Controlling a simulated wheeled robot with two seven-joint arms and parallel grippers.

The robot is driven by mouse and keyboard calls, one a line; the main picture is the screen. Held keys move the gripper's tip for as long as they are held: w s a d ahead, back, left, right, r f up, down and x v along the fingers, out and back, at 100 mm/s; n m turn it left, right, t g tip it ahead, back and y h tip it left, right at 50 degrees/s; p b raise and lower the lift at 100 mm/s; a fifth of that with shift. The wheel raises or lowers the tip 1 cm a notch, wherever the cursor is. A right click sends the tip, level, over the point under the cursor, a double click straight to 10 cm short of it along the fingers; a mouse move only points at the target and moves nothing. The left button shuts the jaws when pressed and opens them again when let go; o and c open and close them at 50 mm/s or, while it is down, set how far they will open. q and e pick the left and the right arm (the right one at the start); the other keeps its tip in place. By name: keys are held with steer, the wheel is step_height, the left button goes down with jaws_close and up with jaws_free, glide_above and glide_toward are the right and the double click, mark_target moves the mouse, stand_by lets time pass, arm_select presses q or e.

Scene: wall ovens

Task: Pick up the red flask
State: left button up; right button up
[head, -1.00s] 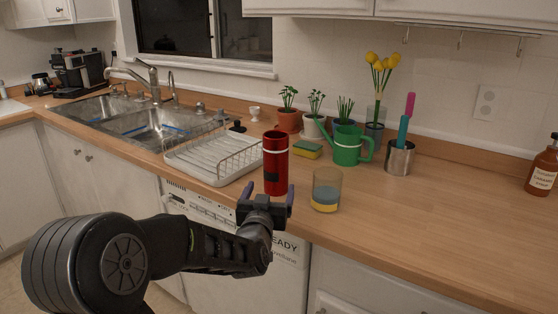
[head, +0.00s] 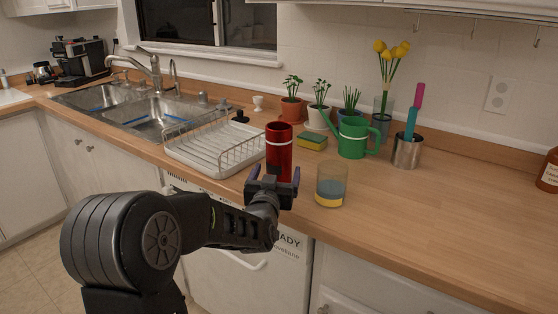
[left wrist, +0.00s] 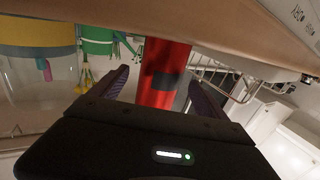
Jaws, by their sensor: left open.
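The red flask (head: 279,142) stands upright on the wooden counter near its front edge. It has a pale band and a dark patch. My left gripper (head: 274,173) is open in front of it, with one finger towards each side of its lower part. In the left wrist view the flask (left wrist: 155,95) shows between the two spread fingers (left wrist: 158,82), with gaps beside it. The flask's lower end is partly hidden by the gripper in the head view. My right gripper is not in view.
A glass with yellow and bluish layers (head: 331,188) stands close on the right. A white dish rack (head: 205,160) is on the left.

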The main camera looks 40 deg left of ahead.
mark_target(277, 167)
arm_select(q)
steer(key=shift+w, duration=0.1)
steer(key=x, duration=0.5)
steer(key=shift+a, duration=0.15)
steer(key=shift+r, duration=0.1)
steer(key=shift+c, duration=0.6)
steer(key=shift+r, duration=0.1)
jaws_close()
stand_by(0.5)
